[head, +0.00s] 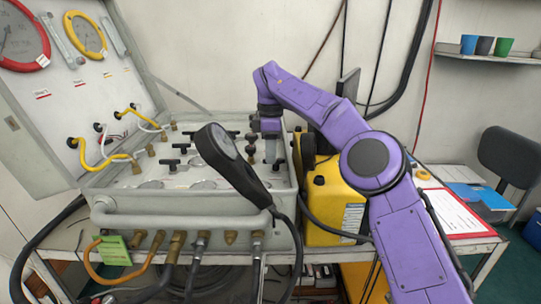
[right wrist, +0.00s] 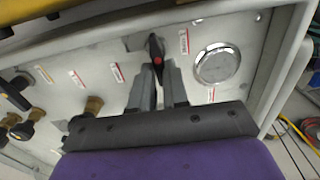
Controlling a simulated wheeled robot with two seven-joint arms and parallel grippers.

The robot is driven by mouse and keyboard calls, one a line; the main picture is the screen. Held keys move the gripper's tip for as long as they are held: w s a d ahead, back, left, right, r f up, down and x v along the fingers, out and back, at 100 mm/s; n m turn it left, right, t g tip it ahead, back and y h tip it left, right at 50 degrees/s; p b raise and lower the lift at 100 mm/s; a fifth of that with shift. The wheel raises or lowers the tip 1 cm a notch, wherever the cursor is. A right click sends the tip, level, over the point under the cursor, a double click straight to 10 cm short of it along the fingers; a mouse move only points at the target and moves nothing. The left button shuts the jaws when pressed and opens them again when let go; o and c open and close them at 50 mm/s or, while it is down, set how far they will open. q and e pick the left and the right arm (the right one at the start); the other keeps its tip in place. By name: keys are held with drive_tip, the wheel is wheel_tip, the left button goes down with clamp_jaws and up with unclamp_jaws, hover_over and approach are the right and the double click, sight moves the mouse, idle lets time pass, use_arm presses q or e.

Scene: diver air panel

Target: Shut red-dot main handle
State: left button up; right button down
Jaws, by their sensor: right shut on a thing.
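The red-dot main handle (right wrist: 157,48) is a black lever with a red dot, on the grey panel face (right wrist: 205,104). In the right wrist view it stands between the grey fingers of my right gripper (right wrist: 159,70), which are shut on it. In the head view my right gripper (head: 271,150) points down at the right part of the open panel case (head: 285,190), and the handle cannot be made out there. My left gripper is not in view.
A black handheld gauge (head: 235,165) on a cable stands up in front of the case. Black tee handles (head: 170,164) and yellow hoses (head: 105,160) lie left of my gripper. A yellow case (head: 325,200) is close on the right. A round gauge (right wrist: 218,65) is beside the handle.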

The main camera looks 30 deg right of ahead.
drive_tip(key=shift+f, duration=0.3)
drive_tip(key=c, duration=1.1)
unclamp_jaws()
drive_tip(key=shift+s+d, duration=0.1)
drive_tip(key=shift+s, duration=0.05)
drive_tip(key=shift+r, duration=0.1)
drive_tip(key=shift+r, duration=0.25)
drive_tip(key=r+p, duration=0.2)
drive_tip(key=r, duration=0.1)
drive_tip(key=r+p, duration=0.6)
drive_tip(key=r, duration=0.1)
drive_tip(key=shift+w+d, duration=0.2)
drive_tip(key=shift+w, duration=0.05)
